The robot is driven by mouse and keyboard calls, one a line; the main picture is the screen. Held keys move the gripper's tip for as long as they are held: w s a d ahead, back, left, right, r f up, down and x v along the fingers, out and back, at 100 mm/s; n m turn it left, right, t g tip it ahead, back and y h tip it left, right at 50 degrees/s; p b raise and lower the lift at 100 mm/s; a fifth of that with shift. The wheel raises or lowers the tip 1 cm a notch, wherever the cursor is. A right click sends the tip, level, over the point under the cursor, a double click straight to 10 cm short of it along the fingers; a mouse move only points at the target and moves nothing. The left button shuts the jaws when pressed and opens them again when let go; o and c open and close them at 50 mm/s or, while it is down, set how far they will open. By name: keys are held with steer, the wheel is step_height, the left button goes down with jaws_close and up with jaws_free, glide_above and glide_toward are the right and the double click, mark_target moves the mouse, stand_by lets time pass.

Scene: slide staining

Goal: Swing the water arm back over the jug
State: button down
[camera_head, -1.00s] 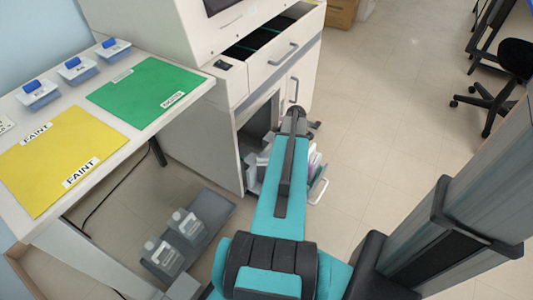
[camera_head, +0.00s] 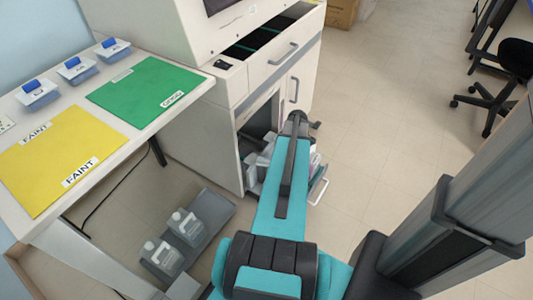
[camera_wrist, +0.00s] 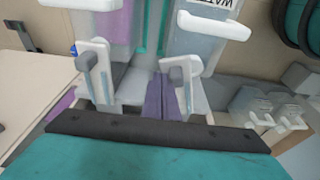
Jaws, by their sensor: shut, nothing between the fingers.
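My gripper (camera_wrist: 161,78) shows in the wrist view as two dark fingers side by side, shut and empty. A pale container with a partly cut-off label reading "WAT" (camera_wrist: 216,6) is at the top, probably the water jug. A white piece with a grey knob (camera_wrist: 180,73) lies just right of my fingertips; I cannot tell whether they touch. A similar white piece with a knob (camera_wrist: 88,62) is to the left. Which of these is the water arm is unclear. In the head view my arm hides my gripper and most of the containers (camera_head: 315,162) by the cabinet.
The white cabinet (camera_head: 215,130) has an open upper drawer (camera_head: 265,45). A pulled-out tray with a white handle (camera_head: 319,191) is at its foot. Two clear jugs (camera_head: 186,226) stand on or by a grey floor tray (camera_head: 212,208).

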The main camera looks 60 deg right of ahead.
steer(key=shift+s+a+f, duration=0.7)
steer(key=shift+s+f, duration=0.05)
steer(key=shift+f, duration=0.1)
steer(key=shift+a, duration=0.15)
steer(key=shift+s+a, duration=0.1)
steer(key=shift+a, duration=0.8)
steer(key=shift+r, duration=0.1)
steer(key=shift+w+d+r+p+v, duration=0.1)
steer(key=shift+w+p+v, duration=0.2)
steer(key=shift+p+v, duration=0.8)
steer(key=shift+w+d+r+p+v, duration=0.1)
steer(key=shift+w+p+v, duration=0.35)
steer(key=shift+v, duration=1.1)
steer(key=shift+w+d+p+v, duration=0.15)
steer(key=shift+p+v, duration=0.75)
steer(key=shift+v, duration=0.45)
steer(key=shift+w+a, duration=0.15)
